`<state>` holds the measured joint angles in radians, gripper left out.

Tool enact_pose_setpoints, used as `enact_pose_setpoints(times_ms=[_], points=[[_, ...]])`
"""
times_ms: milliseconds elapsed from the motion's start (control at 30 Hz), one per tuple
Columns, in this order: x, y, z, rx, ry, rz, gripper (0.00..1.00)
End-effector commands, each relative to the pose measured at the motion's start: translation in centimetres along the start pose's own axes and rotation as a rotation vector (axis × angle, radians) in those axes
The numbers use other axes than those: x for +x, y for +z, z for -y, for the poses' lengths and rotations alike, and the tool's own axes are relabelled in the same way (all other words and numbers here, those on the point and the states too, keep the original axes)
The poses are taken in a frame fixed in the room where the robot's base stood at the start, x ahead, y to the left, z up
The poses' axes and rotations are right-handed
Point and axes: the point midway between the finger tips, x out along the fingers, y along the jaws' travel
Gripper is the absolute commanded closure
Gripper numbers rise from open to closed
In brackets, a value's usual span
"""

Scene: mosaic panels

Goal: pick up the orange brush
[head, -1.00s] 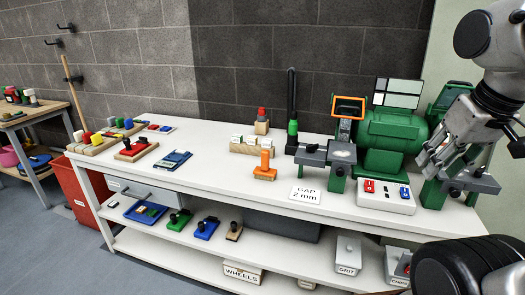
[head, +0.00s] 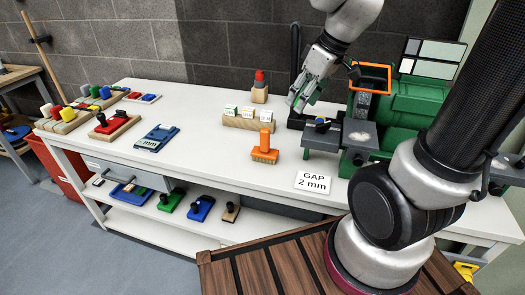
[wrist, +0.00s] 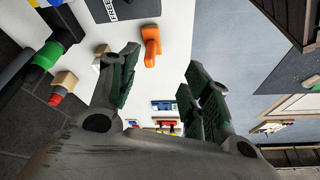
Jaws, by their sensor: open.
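The orange brush (head: 265,146) stands on the white bench top, with an upright orange handle on an orange block and a pale strip beneath. My gripper (head: 299,103) is above the bench, behind and to the right of the brush in the head view. It is open and empty, apart from the brush. In the wrist view the brush (wrist: 151,45) lies beyond the fingers, near the top between them, and my gripper (wrist: 160,85) shows its two dark green fingers spread wide.
A wooden block with white labelled pieces (head: 247,120) stands behind the brush. The green grinder (head: 405,112) and its grey rest (head: 345,136) are to the right. A GAP 2 mm card (head: 313,182) lies in front. The bench left of the brush is clear up to a blue tool (head: 156,138).

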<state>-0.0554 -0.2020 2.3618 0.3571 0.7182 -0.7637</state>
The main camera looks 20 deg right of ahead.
Motion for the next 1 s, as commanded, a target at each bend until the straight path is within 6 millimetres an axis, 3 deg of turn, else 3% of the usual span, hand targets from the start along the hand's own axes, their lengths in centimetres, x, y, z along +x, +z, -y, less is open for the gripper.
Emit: enact_pose_setpoints(times_ms=[33,100,333,1000], points=[[2.4,-1.2,-0.3,-0.052,-0.028,0.007,0.52],[5.4,-2.7,-0.7,-0.131,-0.052,0.0,0.52],[13.3,-5.2,-1.5,-0.316,-0.089,-0.01,0.52],[22.7,-5.7,-0.8,-0.383,-0.095,-0.009,0.52]])
